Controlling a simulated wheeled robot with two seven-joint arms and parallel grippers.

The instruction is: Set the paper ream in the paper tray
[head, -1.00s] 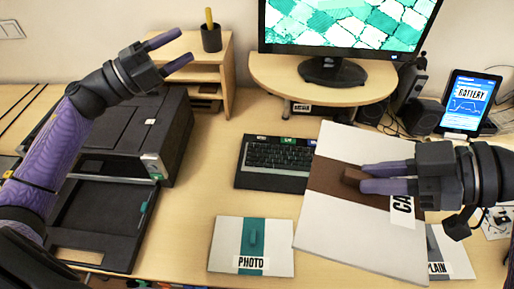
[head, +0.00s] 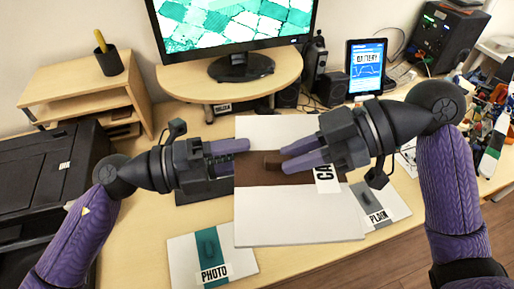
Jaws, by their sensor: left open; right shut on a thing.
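The paper ream (head: 290,225) is white with a brown band, a small brown grip tab (head: 268,160) and a partly hidden label reading "CA". It is held up over the middle of the desk. My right gripper (head: 285,160) is shut on the ream's tab from the right. My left gripper (head: 242,158) is open at the left part of the band, its fingers pointing at the tab; I cannot tell whether it touches the ream. The black printer (head: 45,170) is at the left edge. The paper tray cannot be made out clearly there, with my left arm in front.
A PHOTO ream (head: 183,262) and a PLAIN ream (head: 393,200) lie on the desk. The keyboard is mostly hidden behind the held ream. The monitor (head: 235,20) on its stand, a tablet (head: 366,68) and a wooden shelf (head: 75,85) with a pen cup are at the back.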

